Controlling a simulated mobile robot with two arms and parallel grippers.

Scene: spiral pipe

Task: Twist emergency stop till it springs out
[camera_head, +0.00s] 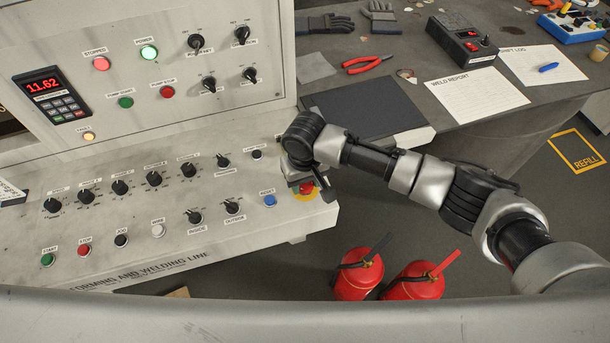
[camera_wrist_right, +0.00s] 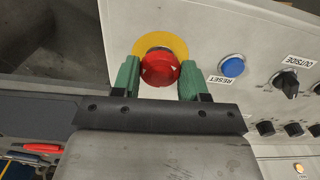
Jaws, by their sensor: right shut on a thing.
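The emergency stop is a red mushroom button on a yellow disc at the right end of the sloped control panel. In the head view its red button (camera_head: 306,187) shows just below my right gripper (camera_head: 307,186), which partly covers it. In the right wrist view the red button (camera_wrist_right: 160,69) has white arrow marks and sits between the two green fingertips of my right gripper (camera_wrist_right: 160,77). The fingers are shut on it, one on each side. The yellow disc (camera_wrist_right: 160,42) shows behind it. My left gripper is not in view.
The blue RESET button (camera_head: 269,201) is close to the left of the emergency stop. Black knobs (camera_head: 232,207) and other buttons fill the panel. Two red fire extinguishers (camera_head: 358,274) stand on the floor below. A dark table (camera_head: 440,130) with papers and tools is behind my right arm.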

